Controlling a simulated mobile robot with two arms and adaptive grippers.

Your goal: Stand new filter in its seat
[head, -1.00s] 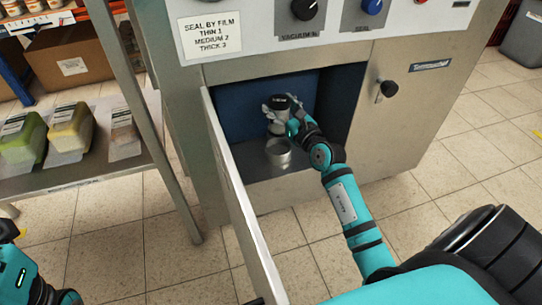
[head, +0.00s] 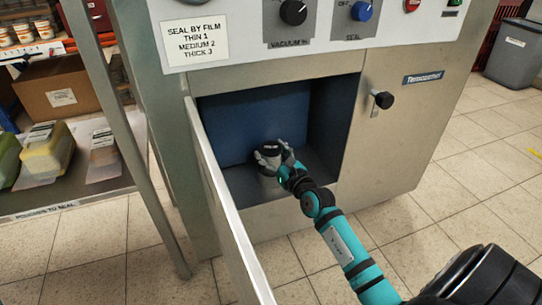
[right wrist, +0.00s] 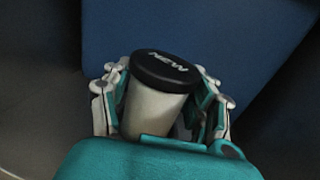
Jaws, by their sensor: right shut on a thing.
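The new filter (head: 269,147) is a pale cylinder with a black cap. In the right wrist view the cap of the filter (right wrist: 165,68) reads "NEW". My right gripper (head: 270,157) is shut on it, with one finger on each side just below the cap. The filter is roughly upright inside the open compartment. My left gripper is not in view.
The compartment's open door (head: 226,205) stands out on the left of my right arm. The blue back wall (head: 235,115) is behind the filter. A black knob (head: 383,100) sticks out on the right. A metal shelf with pouches (head: 48,155) stands at the left.

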